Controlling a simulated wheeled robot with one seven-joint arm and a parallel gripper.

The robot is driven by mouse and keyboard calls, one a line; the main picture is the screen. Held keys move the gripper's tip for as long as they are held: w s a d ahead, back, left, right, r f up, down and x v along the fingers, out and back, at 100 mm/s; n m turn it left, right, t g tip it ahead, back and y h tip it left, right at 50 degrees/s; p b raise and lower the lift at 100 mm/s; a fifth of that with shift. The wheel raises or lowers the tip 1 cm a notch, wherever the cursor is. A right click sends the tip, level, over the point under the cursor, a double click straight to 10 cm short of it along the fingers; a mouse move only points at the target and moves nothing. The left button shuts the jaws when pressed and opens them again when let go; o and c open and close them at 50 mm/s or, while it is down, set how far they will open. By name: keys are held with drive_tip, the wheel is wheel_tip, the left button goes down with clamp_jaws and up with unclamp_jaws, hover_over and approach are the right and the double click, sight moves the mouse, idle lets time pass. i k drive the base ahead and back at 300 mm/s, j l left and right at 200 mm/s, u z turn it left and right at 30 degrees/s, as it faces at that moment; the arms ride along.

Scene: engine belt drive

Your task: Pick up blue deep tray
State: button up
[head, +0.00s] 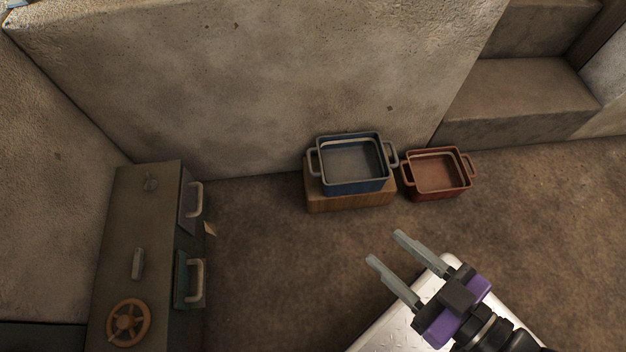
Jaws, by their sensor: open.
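The blue deep tray (354,187) sits upright on a low wooden block (350,203) against the wall, right of the middle in the head view. It is rectangular, with a pale inner edge and a grey loop handle at its left and right ends. It looks empty. My gripper (384,247) is in front of the tray and to its lower right in the picture, apart from it. Its two grey fingers are spread with nothing between them, and they point toward the upper left.
A red-brown tray (437,194) with handles stands on the floor close to the blue tray's right. A dark cabinet (150,220) with handles and an orange wheel (128,323) is at left. Stone steps (520,95) rise at upper right. The floor (270,260) between cabinet and gripper is clear.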

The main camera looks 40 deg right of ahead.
sight(355, 162)
drive_tip(key=z, duration=0.6)
drive_tip(key=l+u, duration=0.25)
drive_tip(key=l, duration=0.2)
drive_tip(key=l+u, duration=0.25)
drive_tip(key=l, duration=0.25)
drive_tip(key=k+l+u, duration=0.2)
drive_tip(key=l, duration=0.25)
drive_tip(key=l+u, duration=0.25)
drive_tip(key=l, duration=0.25)
drive_tip(key=k+l+u, duration=0.1)
drive_tip(key=l+u, duration=0.15)
drive_tip(key=l, duration=0.15)
drive_tip(key=l+u, duration=0.35)
drive_tip(key=l, duration=0.4)
drive_tip(key=k+l+u, duration=0.1)
drive_tip(key=l+u, duration=0.25)
drive_tip(key=l, duration=0.35)
